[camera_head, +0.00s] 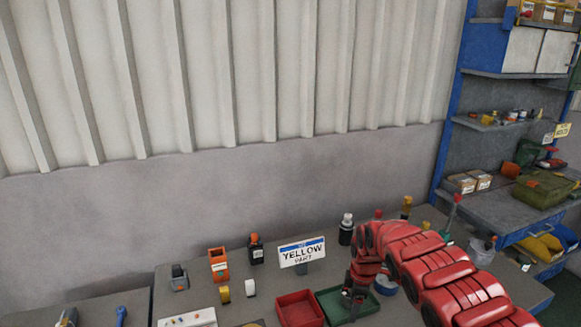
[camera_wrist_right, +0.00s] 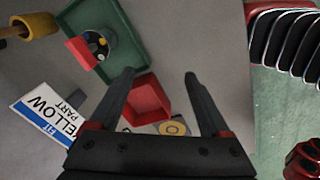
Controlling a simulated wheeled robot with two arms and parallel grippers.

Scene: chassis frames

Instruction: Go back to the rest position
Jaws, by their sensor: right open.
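My right arm, red and segmented, comes in from the lower right in the head view. Its gripper (camera_head: 350,294) points down over the green tray. In the right wrist view the two dark fingers of my right gripper (camera_wrist_right: 159,73) stand wide apart with nothing between the tips. A red tray (camera_wrist_right: 150,92) shows below, between the fingers. My left gripper is in neither view.
A "YELLOW PART" sign (camera_head: 302,252) stands behind the trays, with bottles (camera_head: 256,249) and an orange box (camera_head: 218,264) to its left. A dark bottle (camera_head: 346,229) stands close behind my right gripper. Blue shelving (camera_head: 480,140) stands at the right.

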